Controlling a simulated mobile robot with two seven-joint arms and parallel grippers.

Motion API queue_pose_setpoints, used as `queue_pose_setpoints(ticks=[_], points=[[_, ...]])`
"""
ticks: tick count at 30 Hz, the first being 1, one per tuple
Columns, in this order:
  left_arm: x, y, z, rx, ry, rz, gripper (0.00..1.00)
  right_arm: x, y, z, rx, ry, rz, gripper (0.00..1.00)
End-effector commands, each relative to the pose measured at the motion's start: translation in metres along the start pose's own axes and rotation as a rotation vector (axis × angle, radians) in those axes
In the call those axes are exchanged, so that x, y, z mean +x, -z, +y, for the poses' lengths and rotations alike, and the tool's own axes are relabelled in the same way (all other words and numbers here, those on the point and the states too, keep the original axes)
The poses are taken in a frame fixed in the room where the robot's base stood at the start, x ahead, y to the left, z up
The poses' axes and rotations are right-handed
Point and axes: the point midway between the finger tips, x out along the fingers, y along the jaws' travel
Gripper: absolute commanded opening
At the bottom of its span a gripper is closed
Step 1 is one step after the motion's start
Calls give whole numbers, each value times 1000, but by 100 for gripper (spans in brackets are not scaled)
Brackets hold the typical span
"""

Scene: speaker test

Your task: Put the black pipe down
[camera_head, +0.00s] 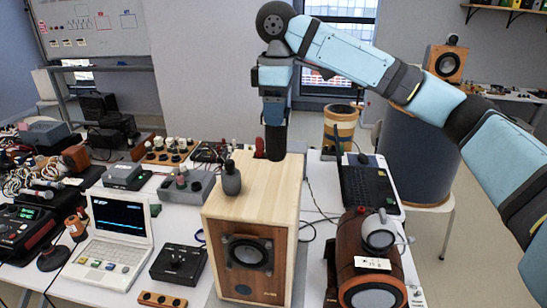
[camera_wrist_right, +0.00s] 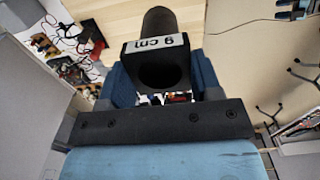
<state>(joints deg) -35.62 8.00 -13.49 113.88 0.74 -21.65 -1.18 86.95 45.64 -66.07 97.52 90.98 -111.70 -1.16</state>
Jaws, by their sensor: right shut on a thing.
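The black pipe (camera_head: 275,142) is a dark tube, and it hangs upright below my right gripper (camera_head: 275,112) in the head view. In the right wrist view the pipe (camera_wrist_right: 158,70) shows a hollow end and a white "9 cm" label, between the blue fingers of the gripper (camera_wrist_right: 160,88), which is shut on it. In the head view its lower end appears at the back part of the top of a light wooden speaker box (camera_head: 255,190). I cannot tell whether it touches the wood. My left gripper is not in view.
A dark grey bottle-shaped object (camera_head: 231,178) stands on the box's front left part. A white laptop (camera_head: 117,225), a black control box (camera_head: 178,264) and grey devices stand to the left. A dark laptop (camera_head: 368,185) and a brown barrel-like speaker (camera_head: 350,240) stand to the right.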

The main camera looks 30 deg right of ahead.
Motion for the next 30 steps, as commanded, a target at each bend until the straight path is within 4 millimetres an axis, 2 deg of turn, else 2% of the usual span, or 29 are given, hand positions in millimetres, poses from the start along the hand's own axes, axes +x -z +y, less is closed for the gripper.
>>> queue_pose_setpoints(ticks=[3,6,14,21,27,28,30], points=[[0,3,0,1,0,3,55,30,-1,0,0,1,-4,30],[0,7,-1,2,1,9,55,48,-1,0,0,1,-3,30],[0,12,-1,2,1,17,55,69,0,0,0,0,-1,30],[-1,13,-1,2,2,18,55,102,-1,0,0,1,-2,30],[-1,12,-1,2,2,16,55,105,0,0,-1,0,-1,30],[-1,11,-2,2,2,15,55,105,0,0,-1,0,-1,61],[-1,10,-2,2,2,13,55,105,0,0,-1,0,-1,77]])
